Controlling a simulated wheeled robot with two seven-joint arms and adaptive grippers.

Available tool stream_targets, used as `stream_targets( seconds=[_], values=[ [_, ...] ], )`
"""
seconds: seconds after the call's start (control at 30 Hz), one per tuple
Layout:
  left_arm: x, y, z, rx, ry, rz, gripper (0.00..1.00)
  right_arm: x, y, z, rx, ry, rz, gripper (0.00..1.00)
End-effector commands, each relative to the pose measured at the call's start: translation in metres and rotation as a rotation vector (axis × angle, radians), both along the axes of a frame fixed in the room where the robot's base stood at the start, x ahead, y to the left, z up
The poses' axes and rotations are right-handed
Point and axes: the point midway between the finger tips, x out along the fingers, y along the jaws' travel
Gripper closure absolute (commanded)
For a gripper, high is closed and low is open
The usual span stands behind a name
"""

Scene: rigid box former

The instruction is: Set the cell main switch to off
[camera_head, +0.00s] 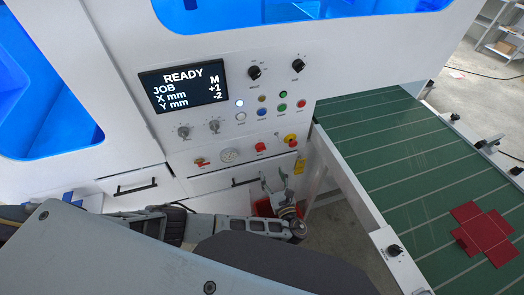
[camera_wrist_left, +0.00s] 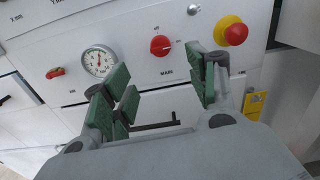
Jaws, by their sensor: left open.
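The main switch (camera_head: 260,147) is a small red rotary knob on the lower strip of the white machine panel. In the left wrist view the main switch (camera_wrist_left: 160,45) sits above the word MAIN, between a gauge and the emergency stop. Its exact setting is too small to read. My left gripper (camera_head: 275,179) is below the strip, its fingers pointing up toward the panel. In the left wrist view my left gripper (camera_wrist_left: 166,86) is open and empty, with the switch ahead of the gap between its green-padded fingers, apart from them. My right gripper is out of view.
A red-and-yellow emergency stop (camera_wrist_left: 231,31) is right of the switch, a pressure gauge (camera_wrist_left: 98,61) and red valve handle (camera_wrist_left: 55,73) left. A yellow tag (camera_head: 299,166) hangs below the stop. A display (camera_head: 183,83) reads READY. A green conveyor (camera_head: 400,140) carries a red blank (camera_head: 484,233).

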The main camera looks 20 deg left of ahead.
Motion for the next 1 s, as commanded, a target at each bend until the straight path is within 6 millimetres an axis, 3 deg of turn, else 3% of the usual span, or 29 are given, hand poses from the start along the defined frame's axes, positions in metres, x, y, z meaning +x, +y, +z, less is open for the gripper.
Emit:
stream_targets(
  seconds=[0.67,1.0],
  values=[
    [0.003,0.002,0.000,0.054,0.038,0.001,0.42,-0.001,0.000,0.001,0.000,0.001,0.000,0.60],
    [0.029,0.020,0.001,0.054,0.036,0.002,0.42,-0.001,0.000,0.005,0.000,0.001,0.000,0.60]
  ],
)
